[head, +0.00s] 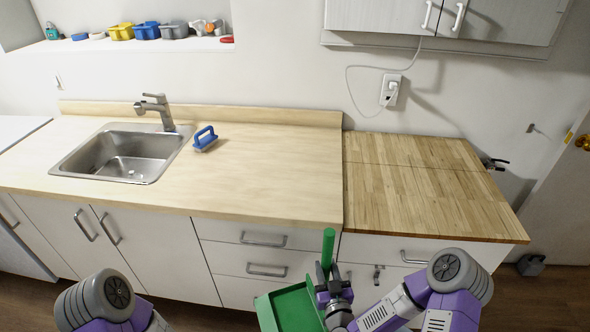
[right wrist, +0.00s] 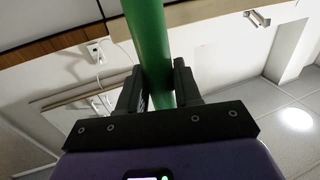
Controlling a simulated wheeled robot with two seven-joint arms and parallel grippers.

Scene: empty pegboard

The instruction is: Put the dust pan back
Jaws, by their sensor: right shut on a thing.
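The green dust pan (head: 291,309) is in front of the counter drawers in the head view, with its handle (head: 328,248) standing up. My right gripper (head: 326,273) is shut on the handle. In the right wrist view the green handle (right wrist: 147,40) runs between the two fingers of my right gripper (right wrist: 162,85). My left arm shows only in part at the bottom left, and its gripper is out of the picture. No hook or holder for the dust pan can be made out.
A light counter (head: 270,170) with a sink (head: 125,153) and a blue brush-like thing (head: 205,139) stands ahead. A wooden worktop (head: 420,185) adjoins it on the right. A shelf (head: 140,44) holds several small items. A dark object (head: 530,265) lies on the floor at right.

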